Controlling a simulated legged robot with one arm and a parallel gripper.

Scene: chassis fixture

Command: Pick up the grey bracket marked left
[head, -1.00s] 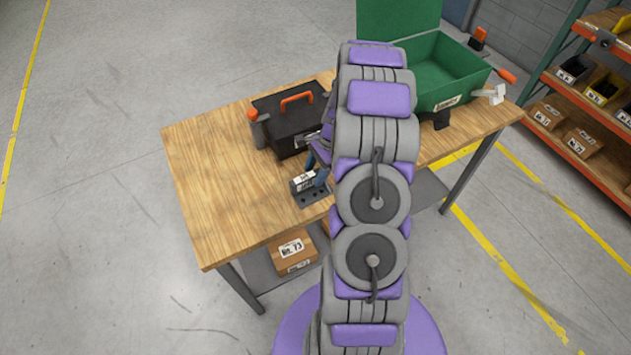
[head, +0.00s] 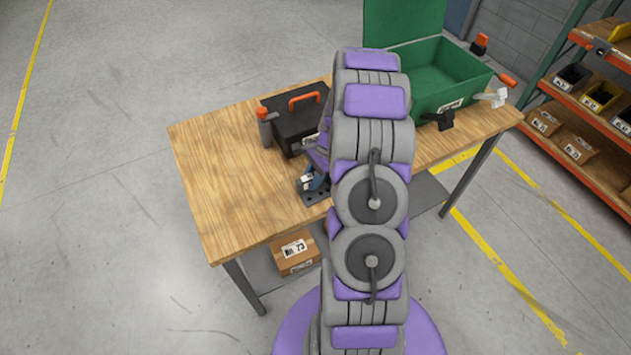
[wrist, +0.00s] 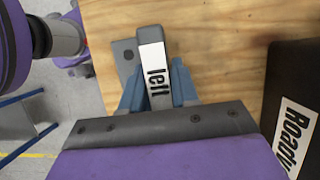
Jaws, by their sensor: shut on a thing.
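The grey bracket (wrist: 124,58) bears a white label reading "left" and sits between the blue fingers of my gripper (wrist: 157,88) in the wrist view. My gripper is shut on its upright, labelled part. In the head view the bracket (head: 316,196) is at the front edge of the wooden table, with its dark base low at the tabletop; I cannot tell whether it touches the wood. My gripper (head: 311,180) is partly hidden there by my arm.
A black toolbox (head: 290,125) with an orange handle stands behind the bracket; its "Ready" label shows in the wrist view (wrist: 294,130). An open green box (head: 445,75) is at the table's right. The table's left part (head: 215,165) is clear. A carton is below.

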